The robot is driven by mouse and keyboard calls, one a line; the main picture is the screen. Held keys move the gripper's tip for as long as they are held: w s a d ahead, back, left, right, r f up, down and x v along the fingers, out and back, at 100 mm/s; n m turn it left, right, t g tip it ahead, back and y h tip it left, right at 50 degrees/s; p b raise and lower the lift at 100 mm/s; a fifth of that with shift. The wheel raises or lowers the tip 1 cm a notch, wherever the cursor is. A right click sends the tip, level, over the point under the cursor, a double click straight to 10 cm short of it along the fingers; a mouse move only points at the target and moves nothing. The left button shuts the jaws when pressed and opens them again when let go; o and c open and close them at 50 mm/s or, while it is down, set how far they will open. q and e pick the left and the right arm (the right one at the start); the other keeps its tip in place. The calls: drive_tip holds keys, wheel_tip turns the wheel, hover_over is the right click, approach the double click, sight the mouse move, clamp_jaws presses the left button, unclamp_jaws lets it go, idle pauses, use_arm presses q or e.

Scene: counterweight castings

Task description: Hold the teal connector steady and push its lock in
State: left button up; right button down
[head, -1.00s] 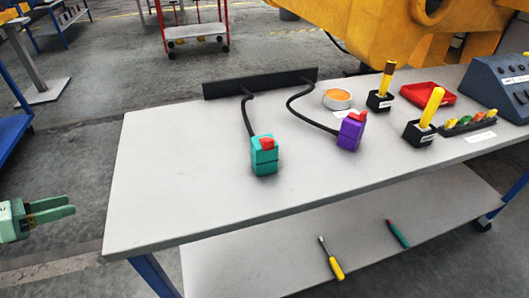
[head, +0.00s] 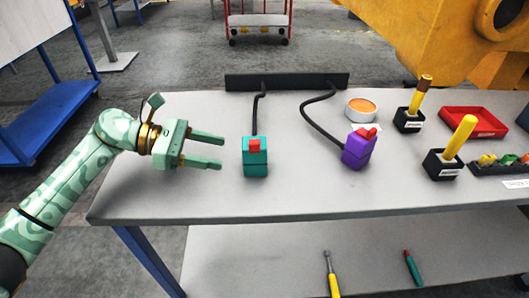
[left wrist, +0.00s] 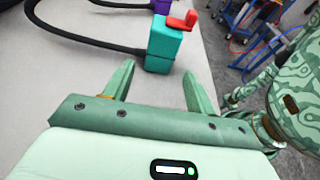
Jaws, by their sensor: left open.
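The teal connector (head: 256,161) stands on the table with its red lock (head: 254,145) on top and a black cable running back to a dark bar. In the left wrist view the connector (left wrist: 160,48) is just ahead of the fingertips, and its red lock (left wrist: 181,21) sticks up from the body. My left gripper (head: 223,151) is open and empty, just left of the connector, its fingers pointing toward it and apart from it. My right gripper is not in view.
A purple connector (head: 358,150) with a red lock stands to the right on its own cable. The dark bar (head: 285,82) is behind. An orange-topped round container (head: 361,110), black holders with yellow handles (head: 443,165) and a red tray (head: 472,122) are further right. The table front is clear.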

sight(250, 158)
use_arm(q)
drive_tip(key=x, duration=0.7)
drive_tip(key=shift+d+f, duration=0.2)
drive_tip(key=shift+d, duration=0.6)
